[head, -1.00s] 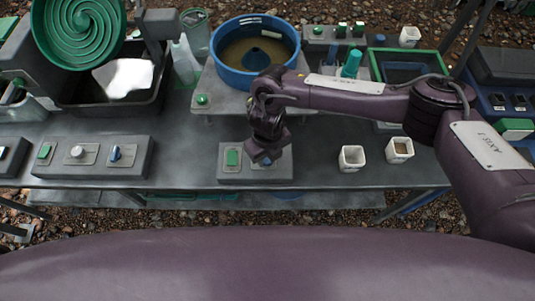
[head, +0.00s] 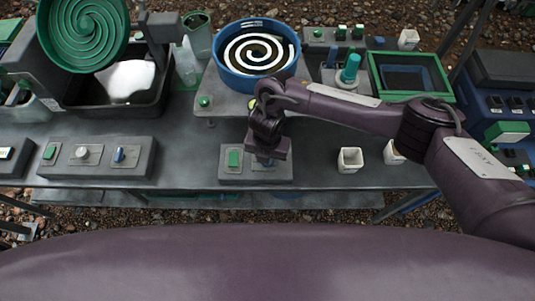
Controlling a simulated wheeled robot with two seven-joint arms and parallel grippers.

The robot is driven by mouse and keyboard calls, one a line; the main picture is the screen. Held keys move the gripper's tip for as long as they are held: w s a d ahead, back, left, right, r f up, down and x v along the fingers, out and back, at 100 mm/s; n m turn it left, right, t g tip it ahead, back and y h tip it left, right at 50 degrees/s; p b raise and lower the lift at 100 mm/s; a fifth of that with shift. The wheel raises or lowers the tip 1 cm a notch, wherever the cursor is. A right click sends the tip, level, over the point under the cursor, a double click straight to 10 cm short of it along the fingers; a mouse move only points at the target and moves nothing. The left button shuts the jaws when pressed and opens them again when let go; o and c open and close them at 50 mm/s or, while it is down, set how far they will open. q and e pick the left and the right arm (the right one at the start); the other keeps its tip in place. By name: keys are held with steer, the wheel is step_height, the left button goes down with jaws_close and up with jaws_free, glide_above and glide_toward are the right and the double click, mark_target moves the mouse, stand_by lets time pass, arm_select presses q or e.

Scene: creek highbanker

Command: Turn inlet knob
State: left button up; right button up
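My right gripper (head: 266,160) points down at the right half of a small grey control box (head: 236,178) at the table's front edge. A blue knob (head: 262,163) on this box is mostly hidden under the gripper. I cannot tell whether the fingers are closed on it. A green switch (head: 234,159) sits beside it on the left. A longer box (head: 97,170) to the left carries a green switch, a white knob (head: 82,152) and a blue knob (head: 119,154). No readable label shows which knob is the inlet. My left gripper is out of view.
A blue round bowl (head: 222,70) with a white spiral inside stands behind the gripper. Two white cups (head: 350,160) stand right of the box, one partly behind my arm. A green spiral pan (head: 83,32) and a black tub are at the left.

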steer(key=m+p, duration=0.2)
steer(key=m, duration=0.2)
steer(key=shift+r, duration=0.2)
steer(key=shift+w+a+f+m+p, duration=0.1)
steer(key=shift+m+p, duration=0.55)
steer(key=shift+m, duration=0.55)
steer(key=o, duration=1)
step_height(320, 180, up, 8)
steer(key=shift+f+p, duration=0.1)
steer(key=shift+p, duration=0.35)
